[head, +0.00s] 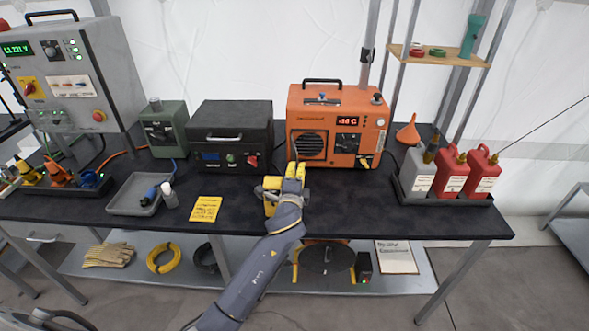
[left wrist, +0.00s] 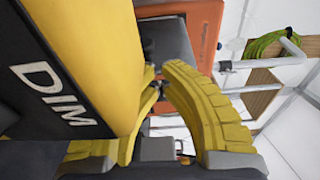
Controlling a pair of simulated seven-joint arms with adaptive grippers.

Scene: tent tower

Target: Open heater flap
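I cannot make out a separate flap clearly. Part of the orange housing shows in the left wrist view (left wrist: 203,28), beside a dark grey panel (left wrist: 166,42). My left gripper (head: 295,168), with yellow fingers, is just in front of the heater's lower front. Its curved fingertips come together in the left wrist view (left wrist: 157,82), with nothing clearly held. Contact with the heater cannot be told. My right gripper is out of view.
A black box (head: 232,137) and a green box (head: 165,130) stand left of the heater. An orange funnel (head: 408,132) and red cans (head: 452,172) in a tray are right. A yellow note (head: 205,209) and grey tray (head: 139,194) lie left. The table's right front is clear.

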